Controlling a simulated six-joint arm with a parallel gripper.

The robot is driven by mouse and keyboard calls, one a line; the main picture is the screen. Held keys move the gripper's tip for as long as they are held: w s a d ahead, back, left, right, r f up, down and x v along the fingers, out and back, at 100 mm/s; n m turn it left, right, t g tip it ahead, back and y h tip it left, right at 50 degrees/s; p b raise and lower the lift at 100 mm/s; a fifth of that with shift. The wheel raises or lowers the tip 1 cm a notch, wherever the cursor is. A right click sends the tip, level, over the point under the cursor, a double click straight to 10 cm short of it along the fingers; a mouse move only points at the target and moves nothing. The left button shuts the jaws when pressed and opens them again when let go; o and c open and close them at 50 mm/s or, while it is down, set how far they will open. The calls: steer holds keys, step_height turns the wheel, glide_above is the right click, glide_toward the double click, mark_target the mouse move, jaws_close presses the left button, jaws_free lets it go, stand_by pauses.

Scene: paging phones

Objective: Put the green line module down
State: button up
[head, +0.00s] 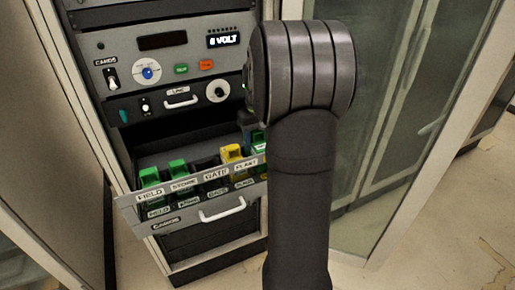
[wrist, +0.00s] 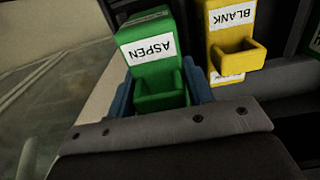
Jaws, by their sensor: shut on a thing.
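A green line module (wrist: 155,70) labelled ASPEN stands in the middle of the wrist view, with a small green loop on its near face. The blue fingers of my gripper (wrist: 160,95) are on both sides of it, shut on it. In the head view my dark arm covers most of the gripper, and only a little green of the module (head: 260,148) shows beside it, at the drawer's right end. Whether its base rests in a slot is hidden.
A yellow module (wrist: 230,40) labelled BLANK stands close beside the held one. The pulled-out drawer (head: 165,215) has label strips, a front handle and two green modules (head: 150,178) at its left. The rack's control panel (head: 165,60) is above. Glass doors (head: 410,100) stand to the right.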

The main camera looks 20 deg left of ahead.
steer(key=shift+f, duration=1.55)
steer(key=shift+f, duration=0.2)
steer(key=o, duration=1.2)
steer(key=shift+r, duration=0.1)
step_height(320, 180, up, 12)
steer(key=shift+r, duration=0.1)
